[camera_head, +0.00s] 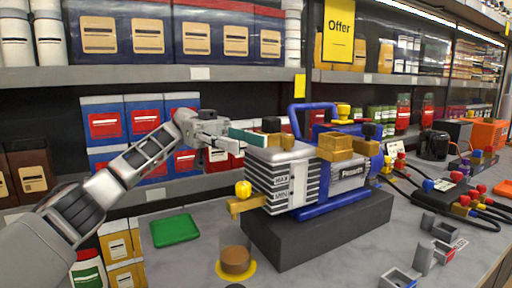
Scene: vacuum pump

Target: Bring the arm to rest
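My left arm comes in from the lower left. Its grey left gripper (226,138) is level with the top of the vacuum pump (285,180), just left of it and in front of the shelf. A teal flat piece (248,137) shows right at the fingertips, above the pump's left end. I cannot tell whether the fingers hold it or how far they are apart. The pump is grey and blue with a blue handle and yellow-brown fittings, and sits on a dark block (325,225). My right gripper is not in view.
A green tray (175,230) lies on the grey bench at left. A clear cup with brown liquid (235,260) stands on a yellow disc before the pump. Grey brackets (424,258) lie at right, near gauges and hoses (460,195). Stocked shelves (190,75) stand behind.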

